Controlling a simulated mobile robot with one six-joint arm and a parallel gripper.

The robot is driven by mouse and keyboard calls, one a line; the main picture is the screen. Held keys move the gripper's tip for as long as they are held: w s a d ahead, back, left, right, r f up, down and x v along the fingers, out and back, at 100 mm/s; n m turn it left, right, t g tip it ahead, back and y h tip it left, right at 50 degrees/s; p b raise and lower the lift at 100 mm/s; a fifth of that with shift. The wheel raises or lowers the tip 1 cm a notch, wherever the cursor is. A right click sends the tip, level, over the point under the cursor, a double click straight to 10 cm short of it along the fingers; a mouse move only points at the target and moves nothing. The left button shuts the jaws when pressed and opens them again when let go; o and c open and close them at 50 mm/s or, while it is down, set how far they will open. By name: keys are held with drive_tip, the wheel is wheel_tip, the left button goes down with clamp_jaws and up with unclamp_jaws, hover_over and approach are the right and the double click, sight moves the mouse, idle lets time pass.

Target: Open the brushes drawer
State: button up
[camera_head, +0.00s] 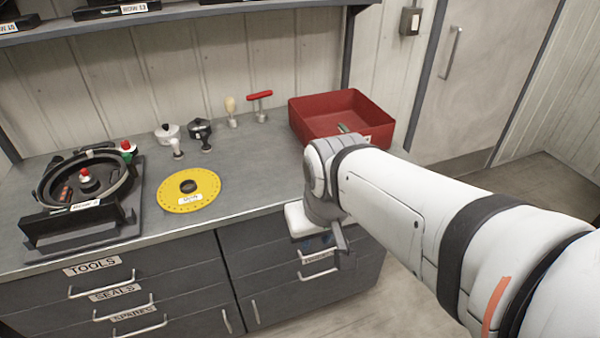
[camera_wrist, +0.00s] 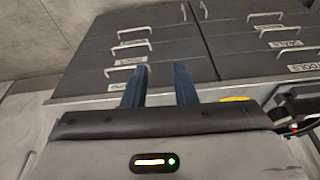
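The right-hand cabinet has dark drawers with bar handles, and in the head view a drawer handle (camera_head: 318,273) shows below my gripper (camera_head: 328,240). A small label beside it is too blurred and covered to read, so I cannot tell for sure which drawer is brushes. The wrist view is upside down and shows this column's handles, including the top drawer handle (camera_wrist: 126,69) and a lower handle (camera_wrist: 133,45); their labels are not clearly legible. My gripper (camera_wrist: 160,82) is open, its two dark blue fingers apart and empty, near the top drawer front. All drawers look closed.
Left drawers carry TOOLS (camera_head: 91,265), SEALS and SPARES labels. On the counter stand a red bin (camera_head: 345,103), a yellow disc (camera_head: 170,195), a black round meter unit (camera_head: 85,190) and several small hand parts. Open floor lies at right.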

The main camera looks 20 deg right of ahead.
drive_tip(key=shift+a, duration=0.15)
drive_tip(key=w+d+f+n+t+h+b, duration=0.2)
drive_tip(key=w+d+f+n+t+b, duration=0.15)
drive_tip(key=w+d+f+b, duration=0.5)
drive_tip(key=w+d+f+n+t+h+b, duration=0.1)
drive_tip(key=w+d+f+n+t+b, duration=0.2)
drive_tip(key=w+d+f+n+b, duration=0.55)
wheel_tip(320, 180, down, 15)
drive_tip(key=w+n+t+y+b, duration=0.2)
drive_tip(key=n+t+y+b, duration=0.3)
drive_tip(key=b, duration=1.2)
drive_tip(key=shift+n+t+h, duration=0.55)
drive_tip(key=shift+n+h, duration=0.05)
drive_tip(key=shift+n, duration=0.2)
drive_tip(key=x, duration=0.5)
drive_tip(key=b+x, duration=0.1)
drive_tip(key=x, duration=0.2)
drive_tip(key=shift+a+r, duration=0.1)
drive_tip(key=shift+r, duration=0.2)
clamp_jaws()
drive_tip(key=shift+a, duration=0.1)
